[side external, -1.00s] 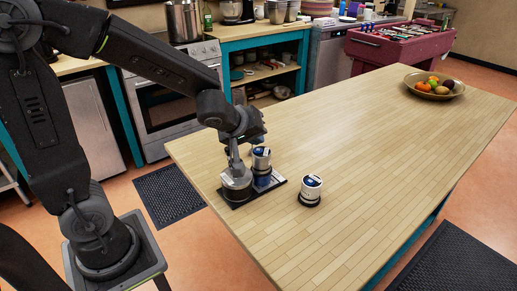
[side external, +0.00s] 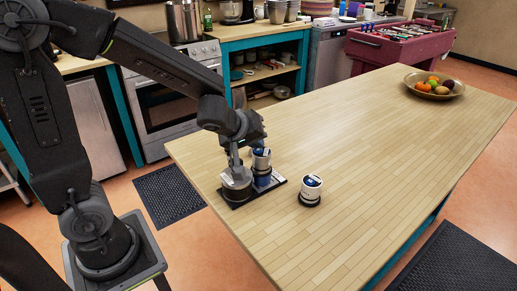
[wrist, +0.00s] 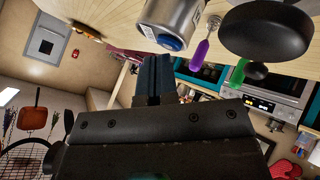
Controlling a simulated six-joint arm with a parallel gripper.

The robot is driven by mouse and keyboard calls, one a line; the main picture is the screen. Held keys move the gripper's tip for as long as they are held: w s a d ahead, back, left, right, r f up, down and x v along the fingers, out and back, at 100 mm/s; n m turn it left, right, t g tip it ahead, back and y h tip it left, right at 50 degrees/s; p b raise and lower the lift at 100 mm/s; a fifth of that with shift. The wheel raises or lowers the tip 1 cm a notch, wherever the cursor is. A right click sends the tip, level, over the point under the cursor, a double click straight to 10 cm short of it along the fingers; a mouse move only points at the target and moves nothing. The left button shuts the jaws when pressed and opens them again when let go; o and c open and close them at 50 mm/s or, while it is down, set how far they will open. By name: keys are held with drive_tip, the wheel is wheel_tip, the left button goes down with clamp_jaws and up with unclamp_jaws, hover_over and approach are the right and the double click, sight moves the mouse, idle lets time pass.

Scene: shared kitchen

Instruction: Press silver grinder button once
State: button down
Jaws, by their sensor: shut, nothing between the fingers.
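A silver grinder with a blue button (wrist: 172,43) at its end shows tilted at the top of the wrist view. My gripper's dark fingers (wrist: 152,64) are together and empty, with their tips close to the button; I cannot tell whether they touch it. In the side view my gripper (side external: 256,143) is low over a silver and blue cylinder (side external: 262,172), hiding part of it.
A black base plate (side external: 280,181) carries the cylinder and a round grey and black piece (side external: 236,184). A fruit bowl (side external: 434,92) stands at the table's far right. The middle of the wooden table (side external: 350,130) is clear.

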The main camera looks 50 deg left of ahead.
idle(0.3)
drive_tip(key=shift+r, duration=0.8)
wheel_tip(320, 180, up, 6)
idle(0.5)
idle(0.4)
drive_tip(key=s+d+m+g+h, duration=0.1)
drive_tip(key=s+d+m, duration=0.1)
drive_tip(key=s+m, duration=0.3)
drive_tip(key=s+d+m+g+h, duration=0.1)
drive_tip(key=s+m, duration=0.5)
drive_tip(key=s, duration=0.7)
drive_tip(key=shift+s+d+r+g, duration=0.35)
drive_tip(key=shift+d+g, duration=0.35)
drive_tip(key=shift+d, duration=0.45)
